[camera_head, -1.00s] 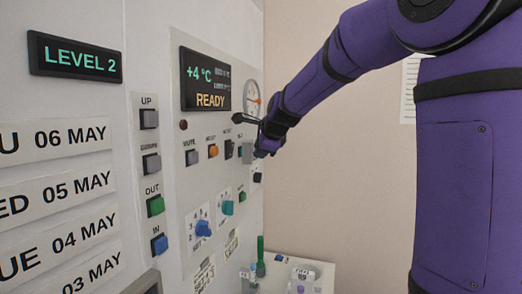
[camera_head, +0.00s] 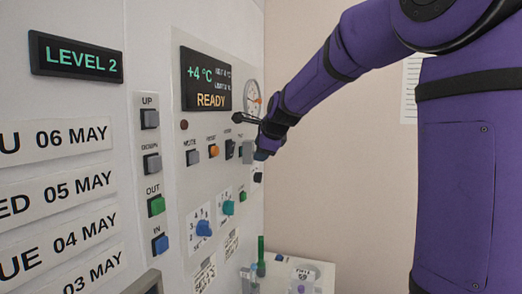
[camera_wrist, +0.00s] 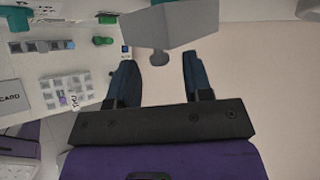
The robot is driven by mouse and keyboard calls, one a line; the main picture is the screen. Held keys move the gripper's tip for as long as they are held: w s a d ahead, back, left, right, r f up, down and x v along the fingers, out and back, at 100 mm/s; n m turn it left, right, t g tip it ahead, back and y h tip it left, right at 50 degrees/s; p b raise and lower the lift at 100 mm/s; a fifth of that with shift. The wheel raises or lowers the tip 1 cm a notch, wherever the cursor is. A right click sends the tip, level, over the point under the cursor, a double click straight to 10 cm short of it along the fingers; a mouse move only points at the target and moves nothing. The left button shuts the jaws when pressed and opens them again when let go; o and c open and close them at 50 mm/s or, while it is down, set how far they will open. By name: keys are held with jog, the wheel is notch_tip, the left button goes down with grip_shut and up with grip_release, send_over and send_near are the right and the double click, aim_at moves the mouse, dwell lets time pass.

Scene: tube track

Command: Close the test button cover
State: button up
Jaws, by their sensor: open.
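A grey flap, which looks like the test button cover (camera_head: 247,152), stands out from the control panel in the head view, right of the row of small buttons. In the wrist view the grey cover (camera_wrist: 170,27) is large at the top centre, with a small rounded knob at its lower edge. My gripper (camera_wrist: 158,72) is open and its dark fingers stand either side of that knob, with nothing clasped between them. In the head view my gripper (camera_head: 262,153) is close beside the flap, partly hidden by my arm. The button itself cannot be made out.
The panel carries a display (camera_head: 206,80), an orange button (camera_head: 213,151), a blue knob (camera_head: 203,229) and a green knob (camera_head: 228,207). A black lever (camera_head: 245,119) sticks out just above my gripper. A green-topped tube (camera_head: 261,245) stands below.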

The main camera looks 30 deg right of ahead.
jog(key=v, duration=1)
jog(key=shift+s+r, duration=0.2)
jog(key=shift+s, duration=0.1)
jog(key=c, duration=0.5)
jog(key=shift+d+n, duration=0.2)
jog(key=shift+n, duration=0.2)
grip_shut()
jog(key=d+n+g+y, duration=0.3)
jog(key=d+n, duration=0.4)
jog(key=n, duration=0.9)
jog(key=w+a+f, duration=0.5)
jog(key=w+f, duration=0.2)
jog(key=w, duration=0.1)
jog(key=shift+n, duration=0.3)
